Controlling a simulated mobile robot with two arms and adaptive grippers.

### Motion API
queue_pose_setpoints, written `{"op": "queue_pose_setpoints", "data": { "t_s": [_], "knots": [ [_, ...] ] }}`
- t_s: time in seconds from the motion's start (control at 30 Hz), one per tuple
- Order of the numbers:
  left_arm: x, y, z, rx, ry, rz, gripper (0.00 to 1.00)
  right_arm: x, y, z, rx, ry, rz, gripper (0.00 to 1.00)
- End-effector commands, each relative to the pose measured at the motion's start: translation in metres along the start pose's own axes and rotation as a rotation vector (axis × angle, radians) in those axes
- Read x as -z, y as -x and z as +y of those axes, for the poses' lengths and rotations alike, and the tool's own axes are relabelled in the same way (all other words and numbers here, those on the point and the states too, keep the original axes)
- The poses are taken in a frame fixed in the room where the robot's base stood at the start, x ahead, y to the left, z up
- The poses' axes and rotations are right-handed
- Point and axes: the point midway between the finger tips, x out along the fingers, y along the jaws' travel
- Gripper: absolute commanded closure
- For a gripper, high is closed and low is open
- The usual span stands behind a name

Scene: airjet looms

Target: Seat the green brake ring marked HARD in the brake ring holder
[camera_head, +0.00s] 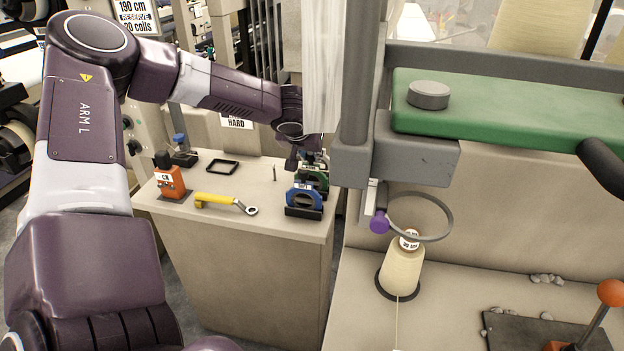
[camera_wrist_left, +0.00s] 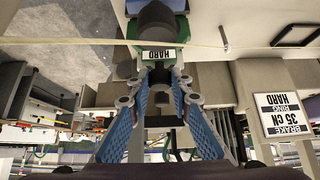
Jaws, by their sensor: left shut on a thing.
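The green brake ring (camera_head: 318,181) stands on the table just behind a blue ring (camera_head: 305,196), which partly hides it. In the left wrist view the green ring (camera_wrist_left: 176,28) shows its white HARD label at the fingertips. My left gripper (camera_head: 308,160) reaches down from above. My right gripper is not in view.
A grey post (camera_head: 357,90) stands close right of my gripper. A yarn cone (camera_head: 402,270) stands below the hoop.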

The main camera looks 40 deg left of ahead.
Motion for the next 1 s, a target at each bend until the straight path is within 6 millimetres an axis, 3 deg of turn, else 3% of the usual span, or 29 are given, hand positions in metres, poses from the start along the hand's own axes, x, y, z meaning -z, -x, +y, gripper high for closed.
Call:
{"op": "queue_pose_setpoints", "data": {
  "t_s": [1.0],
  "knots": [
    [0.045, 0.054, 0.000, 0.000, 0.000, 0.001, 1.00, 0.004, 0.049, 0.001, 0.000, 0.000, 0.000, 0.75]
  ]
}}
